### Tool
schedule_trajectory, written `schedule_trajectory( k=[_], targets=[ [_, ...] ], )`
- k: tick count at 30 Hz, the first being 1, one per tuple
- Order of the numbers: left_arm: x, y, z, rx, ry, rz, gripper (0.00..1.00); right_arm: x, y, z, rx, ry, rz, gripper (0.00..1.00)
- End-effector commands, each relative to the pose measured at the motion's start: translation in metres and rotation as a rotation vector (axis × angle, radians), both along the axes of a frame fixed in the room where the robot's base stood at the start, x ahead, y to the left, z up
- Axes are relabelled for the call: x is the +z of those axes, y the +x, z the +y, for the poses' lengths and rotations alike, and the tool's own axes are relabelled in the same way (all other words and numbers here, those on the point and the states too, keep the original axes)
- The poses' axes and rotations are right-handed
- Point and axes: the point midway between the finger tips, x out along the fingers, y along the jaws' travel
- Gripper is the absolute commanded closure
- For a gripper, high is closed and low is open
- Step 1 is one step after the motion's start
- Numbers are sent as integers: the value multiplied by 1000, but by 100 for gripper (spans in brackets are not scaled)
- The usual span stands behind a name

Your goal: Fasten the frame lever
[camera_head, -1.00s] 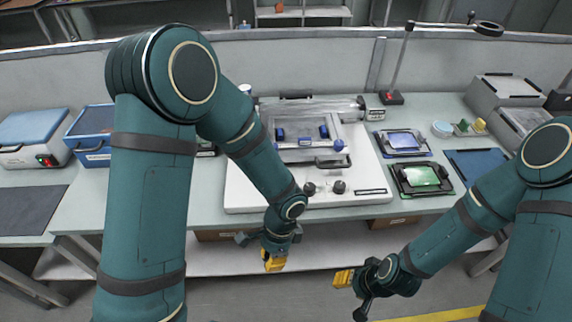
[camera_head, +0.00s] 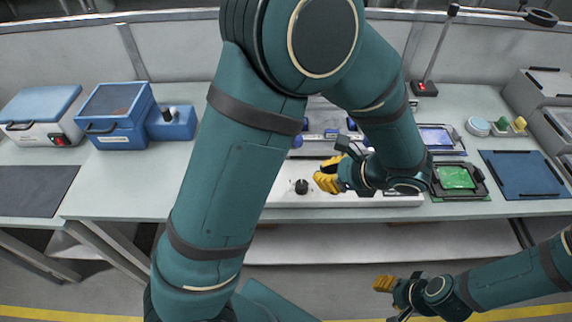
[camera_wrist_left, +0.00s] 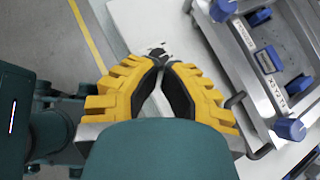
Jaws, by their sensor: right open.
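The fixture (camera_head: 385,200) is a white base with a metal frame, mostly hidden behind my left arm in the head view. In the left wrist view the metal frame (camera_wrist_left: 232,70) lies at right with blue knobs (camera_wrist_left: 290,128) and a dark bar handle (camera_wrist_left: 262,152) along its edge. I cannot tell which part is the frame lever. My left gripper (camera_head: 327,174) is over the fixture's front part. In the left wrist view its yellow fingertips (camera_wrist_left: 162,64) lean close together near a small dark knob (camera_wrist_left: 157,52); contact is unclear. My right gripper (camera_head: 384,284) is open, low in front of the table.
A green board (camera_head: 456,177) in a dark holder and a blue mat (camera_head: 520,173) lie right of the fixture. Blue boxes (camera_head: 112,137) stand at left. A lamp (camera_head: 424,88) stands behind. The table front at left of the fixture is clear.

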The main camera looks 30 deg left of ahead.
Motion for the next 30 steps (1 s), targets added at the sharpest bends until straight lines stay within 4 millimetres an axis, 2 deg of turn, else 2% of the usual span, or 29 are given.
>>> schedule_trajectory(
  k=[7, 11, 25, 30],
  targets=[
    [-3, 0, 3, 2, -1, 1, 100, -1, 0, 0, 0, 0, 0, 53],
    [-12, 0, 13, 4, 0, 2, 100, -4, 1, 0, -1, 0, -2, 53],
    [-69, 2, 81, 4, -2, 3, 100, -26, 5, -1, -3, -3, -11, 53],
    [-59, 4, 104, 5, -3, -1, 100, -27, 5, -1, -3, -3, -13, 53]
  ],
)
